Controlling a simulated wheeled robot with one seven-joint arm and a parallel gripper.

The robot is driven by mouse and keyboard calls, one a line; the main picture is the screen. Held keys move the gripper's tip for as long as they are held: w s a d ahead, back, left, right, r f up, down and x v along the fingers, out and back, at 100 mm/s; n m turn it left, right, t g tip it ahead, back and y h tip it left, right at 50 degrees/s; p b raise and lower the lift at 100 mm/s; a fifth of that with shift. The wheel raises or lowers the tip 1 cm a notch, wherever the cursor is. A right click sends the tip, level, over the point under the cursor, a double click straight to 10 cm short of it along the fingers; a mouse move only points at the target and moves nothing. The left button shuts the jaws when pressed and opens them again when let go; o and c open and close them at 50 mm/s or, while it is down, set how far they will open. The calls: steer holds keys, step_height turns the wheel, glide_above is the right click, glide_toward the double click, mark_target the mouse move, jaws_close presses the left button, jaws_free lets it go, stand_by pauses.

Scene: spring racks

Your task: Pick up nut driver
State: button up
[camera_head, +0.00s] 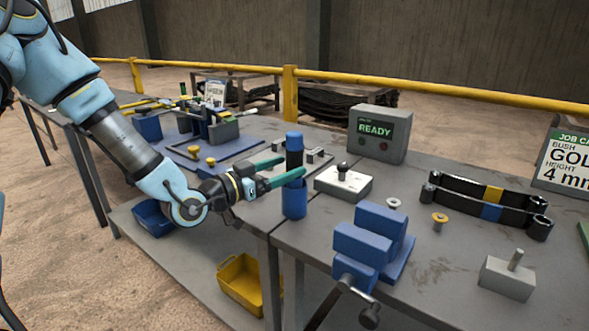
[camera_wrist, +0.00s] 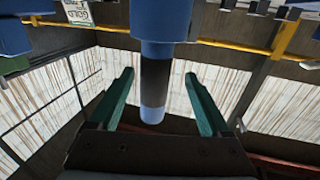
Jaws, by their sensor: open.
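The nut driver (camera_head: 294,142) appears to be the upright tool with a black grip and blue end, standing in a blue cylindrical holder (camera_head: 294,202) near the bench edge. Its lower part is hidden in the holder. My gripper (camera_head: 294,165) is open with its green fingers level, one on each side of the black grip. In the wrist view, which looks upside down, the nut driver (camera_wrist: 154,85) hangs between the open fingers (camera_wrist: 159,74), with visible gaps on both sides. The blue holder (camera_wrist: 165,20) is at the top there.
A blue vise (camera_head: 370,240) and a grey block with a black knob (camera_head: 343,184) stand right of the holder. A grey READY box (camera_head: 379,135) is behind. Black spring-rack bars (camera_head: 487,200) lie farther right. A yellow bin (camera_head: 240,283) sits on the lower shelf.

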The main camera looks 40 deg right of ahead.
mark_target(301, 164)
steer(key=d, duration=0.1)
steer(key=d+p, duration=0.1)
steer(key=d, duration=0.1)
steer(key=d+p, duration=0.1)
steer(key=shift+s+d+f, duration=0.2)
steer(key=shift+s+d, duration=0.05)
steer(key=shift+d, duration=0.15)
steer(key=shift+d+f, duration=0.1)
steer(key=shift+d, duration=0.4)
jaws_close()
